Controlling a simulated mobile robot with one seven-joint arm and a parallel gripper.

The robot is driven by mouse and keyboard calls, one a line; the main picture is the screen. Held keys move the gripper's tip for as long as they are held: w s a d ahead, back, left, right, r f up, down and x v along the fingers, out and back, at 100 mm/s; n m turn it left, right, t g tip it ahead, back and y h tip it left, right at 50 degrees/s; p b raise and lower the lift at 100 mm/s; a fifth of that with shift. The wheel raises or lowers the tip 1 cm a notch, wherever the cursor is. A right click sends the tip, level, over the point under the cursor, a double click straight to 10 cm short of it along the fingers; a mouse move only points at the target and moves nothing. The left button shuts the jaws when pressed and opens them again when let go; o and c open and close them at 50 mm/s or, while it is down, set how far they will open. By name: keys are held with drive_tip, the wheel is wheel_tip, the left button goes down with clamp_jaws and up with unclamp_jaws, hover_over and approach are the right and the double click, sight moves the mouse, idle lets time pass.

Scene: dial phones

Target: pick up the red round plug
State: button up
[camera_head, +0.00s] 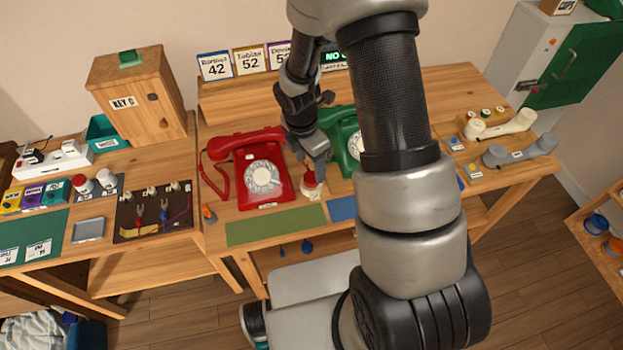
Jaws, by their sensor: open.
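A small round piece with a red top and a pale base (310,186) stands on the wooden desk between the red dial phone (262,172) and the green dial phone (342,139). It looks like the red round plug, but it is too small to be sure. My gripper (312,166) points down right over it, its fingertips close to the red top. The gripper is open; whether the fingers touch or straddle the piece cannot be told. My arm hides part of the green phone and the desk to its right.
A green mat (276,225) lies in front of the red phone, with a blue mat (342,208) beside it. A red-topped piece (80,184) stands on the left bench near a dark board (152,213). Pale (500,124) and grey (519,150) handsets lie at right.

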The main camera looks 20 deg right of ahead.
sight(312, 177)
drive_tip(key=f, duration=0.5)
drive_tip(key=shift+w+d, duration=0.2)
drive_tip(key=shift+w, duration=0.05)
drive_tip(key=c, duration=1)
